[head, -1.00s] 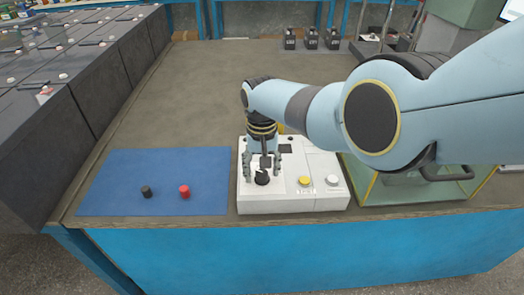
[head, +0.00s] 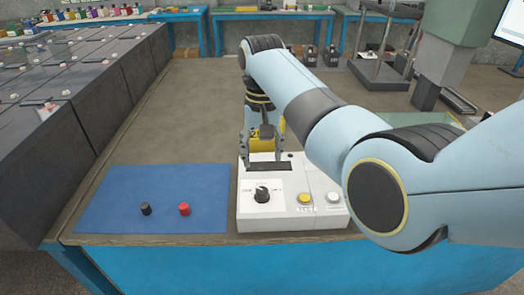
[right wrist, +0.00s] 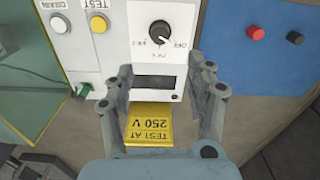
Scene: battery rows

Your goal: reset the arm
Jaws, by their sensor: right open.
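My right gripper (head: 264,160) is open and empty above the back part of the white tester box (head: 285,216), behind its black knob (head: 262,194). In the right wrist view the open fingers (right wrist: 161,72) frame the dark display window (right wrist: 155,82), and the knob (right wrist: 160,34) shows beyond the fingertips, apart from them. A yellow button (head: 304,198) and a white button (head: 333,197) sit right of the knob. A yellow "TEST AT 250 V" sign (right wrist: 150,122) stands at the box's back. My left gripper is not in view.
A blue mat (head: 110,205) left of the box holds a black cap (head: 145,209) and a red cap (head: 184,209). A glass-walled container (right wrist: 30,90) stands beside the box, mostly hidden by my arm in the head view. Dark blocks (head: 60,130) line the left. The table's middle is clear.

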